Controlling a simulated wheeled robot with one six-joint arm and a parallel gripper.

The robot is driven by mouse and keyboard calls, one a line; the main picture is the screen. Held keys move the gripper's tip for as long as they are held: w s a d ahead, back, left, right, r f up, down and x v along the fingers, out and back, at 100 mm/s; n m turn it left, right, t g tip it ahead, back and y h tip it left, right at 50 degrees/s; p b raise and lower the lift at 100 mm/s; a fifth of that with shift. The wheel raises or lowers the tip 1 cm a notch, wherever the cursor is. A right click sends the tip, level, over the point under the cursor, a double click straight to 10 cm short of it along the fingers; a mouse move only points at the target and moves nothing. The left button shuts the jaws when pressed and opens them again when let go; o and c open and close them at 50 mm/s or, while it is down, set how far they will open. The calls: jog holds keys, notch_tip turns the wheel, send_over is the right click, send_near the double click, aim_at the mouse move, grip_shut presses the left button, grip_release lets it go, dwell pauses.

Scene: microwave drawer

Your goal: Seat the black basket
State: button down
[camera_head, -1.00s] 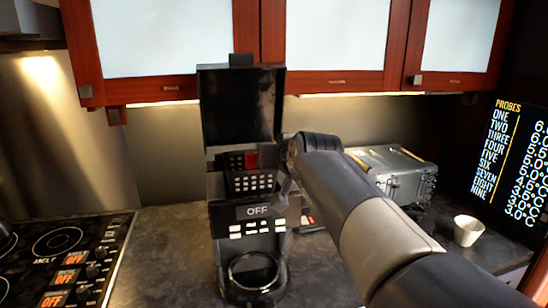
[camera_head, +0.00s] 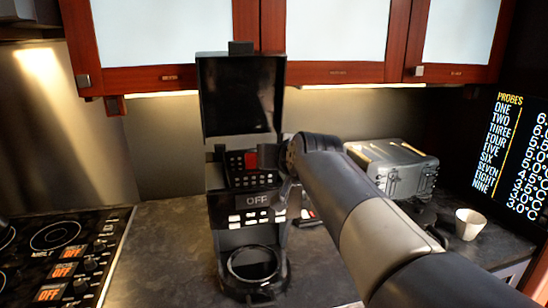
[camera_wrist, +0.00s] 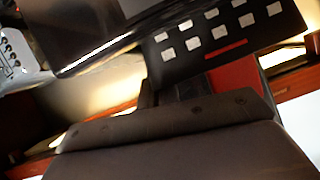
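The black basket (camera_head: 252,181), with rows of pale square holes and a red patch (camera_head: 251,159), is at the top of a black appliance (camera_head: 254,200) with an OFF display. The appliance's lid (camera_head: 241,95) stands open behind it. I cannot tell how far down the basket sits. In the wrist view the holed basket wall (camera_wrist: 218,32) and a red part (camera_wrist: 236,82) are just ahead of my gripper's dark body. My arm reaches in from the right and ends at the basket's right side. My fingertips are hidden, so their grip is unclear.
A round black ring-shaped holder (camera_head: 253,266) is at the appliance's lower front. A silver box (camera_head: 395,168) and a white cup (camera_head: 470,223) stand to the right. A stove (camera_head: 65,245) is at left. Cabinets (camera_head: 335,70) hang above the lid. Counter between stove and appliance is clear.

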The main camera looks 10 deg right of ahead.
jog(key=shift+f+b, duration=0.7)
jog(key=shift+f, duration=0.1)
jog(key=c, duration=2.1)
grip_release()
jog(key=shift+c, duration=0.2)
jog(key=o, duration=0.6)
jog(key=shift+a+f, duration=0.1)
jog(key=shift+c, duration=0.2)
jog(key=shift+s+f, duration=0.1)
jog(key=shift+f, duration=0.05)
jog(key=shift+s, duration=0.1)
jog(key=b+v, duration=0.1)
jog(key=v, duration=1)
jog(key=shift+r, duration=0.4)
jog(key=shift+w, duration=0.25)
jog(key=p+x, duration=0.1)
jog(key=x, duration=0.9)
jog(key=shift+s+f, duration=0.1)
